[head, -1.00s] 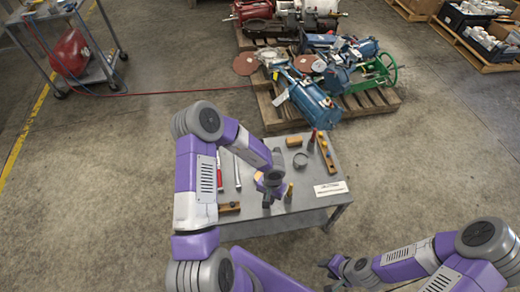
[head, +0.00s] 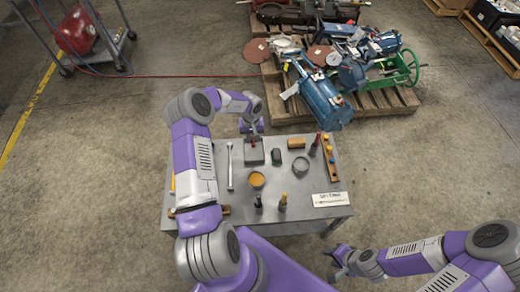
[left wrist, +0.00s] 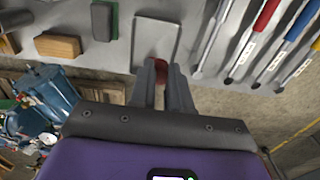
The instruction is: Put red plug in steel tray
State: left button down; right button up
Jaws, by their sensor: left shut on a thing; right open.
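The red plug (left wrist: 161,74) is held between the fingertips of my left gripper (left wrist: 160,80). In the head view my left gripper (head: 252,138) is at the far side of the table, and a bit of red shows below it. The steel tray (left wrist: 156,42) is a grey rectangular tray lying on the table. In the head view the tray (head: 254,158) lies just in front of the left gripper, and the plug is at or over its far edge. I cannot tell whether they touch. My right gripper (head: 338,254) is open and empty, off the table's front right corner.
A green block (head: 276,157), a wooden block (head: 296,143) and a grey ring (head: 301,163) are right of the tray. A yellow round dish (head: 257,180) is in front. A wrench (head: 230,168) lies left. A loaded pallet (head: 375,103) stands beyond the table.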

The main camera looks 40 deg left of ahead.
pick_arm(q)
jog(key=f+b, duration=0.1)
jog(key=f, duration=0.1)
jog(key=w+f+b, duration=0.1)
jog(key=shift+f, duration=0.4)
notch_tip(320, 180, down, 10)
jog(key=b, duration=0.5)
pick_arm(e)
notch_tip(320, 180, down, 8)
jog(key=w, duration=0.1)
pick_arm(q)
jog(key=c, duration=1.1)
grip_release()
jog(key=shift+c, duration=0.2)
jog(key=shift+o, duration=0.2)
pick_arm(e)
jog(key=shift+r, duration=0.1)
pick_arm(q)
jog(key=shift+r, duration=0.1)
pick_arm(e)
jog(key=shift+w, duration=0.1)
pick_arm(q)
notch_tip(320, 180, up, 12)
jog(key=p, duration=0.4)
jog(key=shift+p, duration=0.4)
pick_arm(e)
notch_tip(320, 180, up, 4)
jog(key=shift+r, duration=0.2)
